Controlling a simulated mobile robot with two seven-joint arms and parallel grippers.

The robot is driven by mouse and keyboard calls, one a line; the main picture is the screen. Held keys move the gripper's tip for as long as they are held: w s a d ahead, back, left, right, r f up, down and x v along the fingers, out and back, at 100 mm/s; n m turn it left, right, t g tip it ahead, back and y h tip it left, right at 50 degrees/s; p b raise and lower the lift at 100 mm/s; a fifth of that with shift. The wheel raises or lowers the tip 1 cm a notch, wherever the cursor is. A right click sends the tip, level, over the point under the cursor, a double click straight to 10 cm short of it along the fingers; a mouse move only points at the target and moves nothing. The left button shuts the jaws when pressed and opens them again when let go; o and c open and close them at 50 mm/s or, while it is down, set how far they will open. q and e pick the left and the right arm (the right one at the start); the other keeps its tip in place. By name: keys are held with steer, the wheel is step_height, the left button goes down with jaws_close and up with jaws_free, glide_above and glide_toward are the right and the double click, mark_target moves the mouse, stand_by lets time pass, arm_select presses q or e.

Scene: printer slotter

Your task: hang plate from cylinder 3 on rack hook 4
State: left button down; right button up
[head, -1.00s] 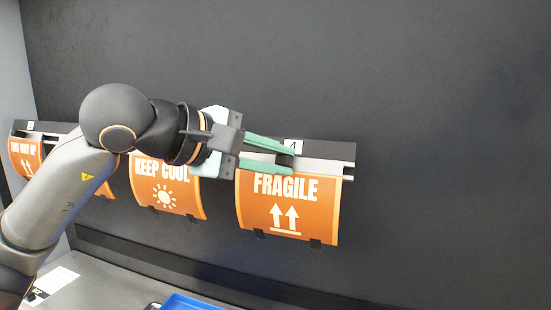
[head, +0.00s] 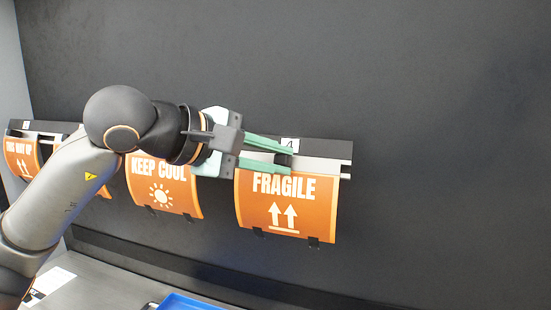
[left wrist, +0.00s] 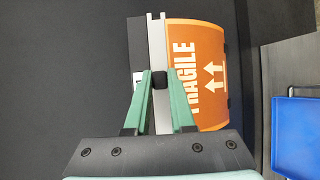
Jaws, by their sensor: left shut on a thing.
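The orange FRAGILE plate (head: 287,207), curved and with two up arrows, hangs at rack hook 4 on the dark wall. The number 4 label (head: 290,145) is just above it. My left gripper (head: 283,160) is at the plate's top edge, its green fingers shut on the small black grip block of the plate. In the left wrist view the fingers (left wrist: 159,82) close on this black block, with the plate (left wrist: 197,75) to the right along a silver rail (left wrist: 158,45). The hook itself is hidden. My right gripper is not in view.
An orange KEEP COOL plate (head: 161,189) hangs to the left, and a THIS WAY UP plate (head: 20,158) farther left. A blue tray (head: 185,302) lies below; it also shows in the left wrist view (left wrist: 297,135). The wall right of the plate is bare.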

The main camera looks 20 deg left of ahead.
arm_select(q)
steer(key=shift+w, duration=0.1)
stand_by(0.3)
steer(key=c, duration=1.1)
jaws_free()
steer(key=o, duration=0.4)
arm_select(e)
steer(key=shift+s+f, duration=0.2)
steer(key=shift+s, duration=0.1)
arm_select(q)
steer(key=shift+f, duration=0.1)
steer(key=b+v, duration=0.1)
steer(key=v, duration=1.1)
steer(key=shift+r, duration=0.3)
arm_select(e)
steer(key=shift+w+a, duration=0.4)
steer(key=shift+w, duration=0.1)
arm_select(q)
steer(key=shift+s, duration=0.25)
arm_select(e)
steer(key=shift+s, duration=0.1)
